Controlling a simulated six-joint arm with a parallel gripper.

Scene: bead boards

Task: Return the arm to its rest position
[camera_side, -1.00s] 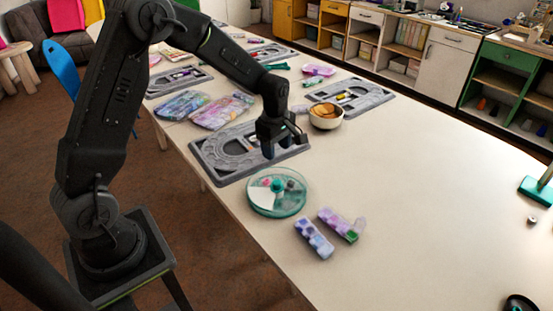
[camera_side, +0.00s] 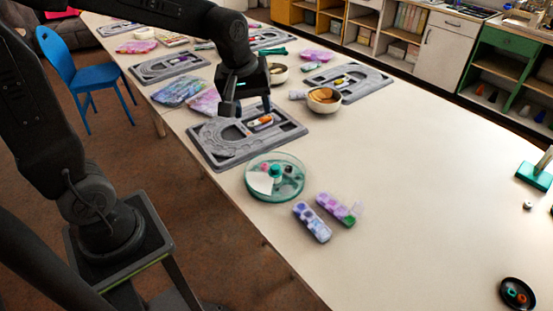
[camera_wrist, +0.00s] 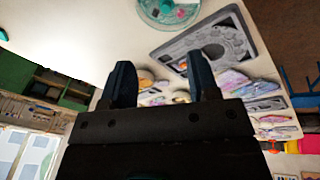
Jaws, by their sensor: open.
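My gripper (camera_side: 247,105) is open and empty. It hangs in the air in front of or over the nearest grey bead board (camera_side: 225,159); its exact height is hard to tell. In the wrist view my two dark fingers (camera_wrist: 160,64) stand wide apart with nothing between them. The same grey board shows beyond them in the wrist view (camera_wrist: 243,35). A small orange and white piece (camera_side: 261,122) lies on that board beside my fingers in the side view. My arm is bent, with its forearm at the top of the side view.
A round teal-rimmed tray (camera_side: 290,190) and two bead boxes (camera_side: 312,222) (camera_side: 334,209) lie nearer on the table. A bowl (camera_side: 324,100) stands right of the board. A blue chair (camera_side: 87,73) stands left of the table. The right of the table is mostly clear.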

